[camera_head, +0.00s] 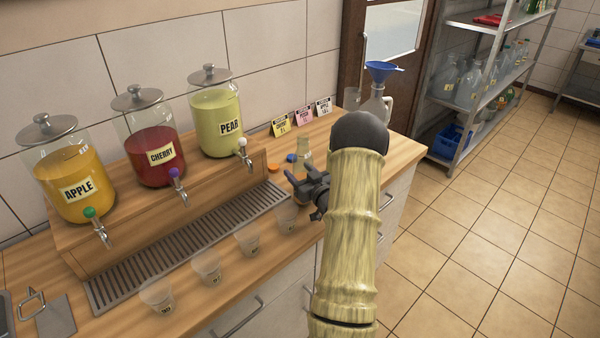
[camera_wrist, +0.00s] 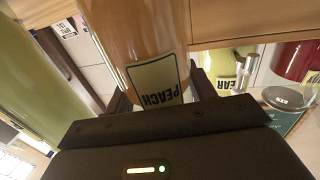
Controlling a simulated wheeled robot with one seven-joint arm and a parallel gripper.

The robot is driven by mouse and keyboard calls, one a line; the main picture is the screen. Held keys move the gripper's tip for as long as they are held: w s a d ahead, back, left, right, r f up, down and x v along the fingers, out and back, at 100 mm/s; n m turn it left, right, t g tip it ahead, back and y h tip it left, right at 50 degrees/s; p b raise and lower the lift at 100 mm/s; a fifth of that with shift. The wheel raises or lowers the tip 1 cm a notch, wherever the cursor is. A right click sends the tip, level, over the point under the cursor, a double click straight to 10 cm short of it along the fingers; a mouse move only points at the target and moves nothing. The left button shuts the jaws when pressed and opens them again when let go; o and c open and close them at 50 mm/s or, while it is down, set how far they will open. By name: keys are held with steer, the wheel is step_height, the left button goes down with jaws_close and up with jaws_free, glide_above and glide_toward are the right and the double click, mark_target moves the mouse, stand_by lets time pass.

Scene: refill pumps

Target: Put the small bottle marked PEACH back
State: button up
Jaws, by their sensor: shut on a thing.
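The small bottle marked PEACH (camera_wrist: 153,82) shows in the wrist view with its label upside down and pale orange contents. It stands between the fingers of my gripper (camera_wrist: 160,95), which is shut on it. In the head view my gripper (camera_head: 308,190) is low over the counter, right of the drip grate. Small bottles cluster just behind it, with an orange cap (camera_head: 273,168) and a blue cap (camera_head: 291,158); I cannot tell which one is PEACH there. Whether the held bottle touches the counter is hidden.
APPLE (camera_head: 72,180), CHERRY (camera_head: 152,150) and PEAR (camera_head: 216,122) dispensers stand on a wooden step behind the drip grate (camera_head: 190,247). Several clear cups (camera_head: 206,268) line the front. Small cards (camera_head: 303,116) stand at the wall. A blue funnel (camera_head: 380,72) sits at the counter's far end.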

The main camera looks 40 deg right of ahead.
steer(key=o, duration=1.6)
steer(key=shift+f, duration=0.1)
steer(key=shift+c, duration=0.2)
steer(key=s+a+b, duration=0.1)
steer(key=s+b, duration=0.1)
steer(key=s, duration=1)
steer(key=shift+a, duration=0.2)
